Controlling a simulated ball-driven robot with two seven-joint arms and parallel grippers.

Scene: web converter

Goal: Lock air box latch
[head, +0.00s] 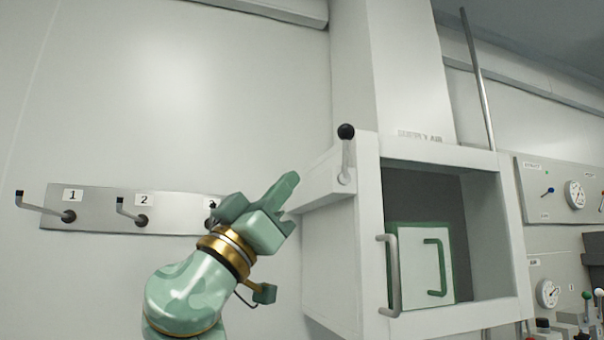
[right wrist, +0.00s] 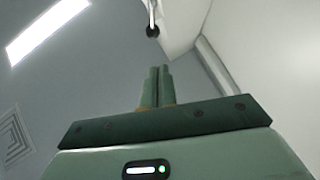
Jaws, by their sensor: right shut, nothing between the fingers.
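The air box (head: 345,245) is a white cabinet with an open front. Its latch (head: 346,155) is a short metal lever with a black ball knob, standing upright on the box's left side near the top. The latch also shows in the right wrist view (right wrist: 152,28), beyond the fingertips. My right gripper (head: 289,187) is shut and empty, left of the latch and a little below its knob, apart from the knob. In the right wrist view my right gripper (right wrist: 158,72) shows its two fingers together. My left gripper is not in view.
A green-edged panel with a handle (head: 423,262) stands inside the box opening. A metal handle (head: 393,275) is on the box front. Numbered hooks (head: 105,208) line the wall at left. Gauges (head: 575,194) and levers are at right. Space above my right gripper is clear.

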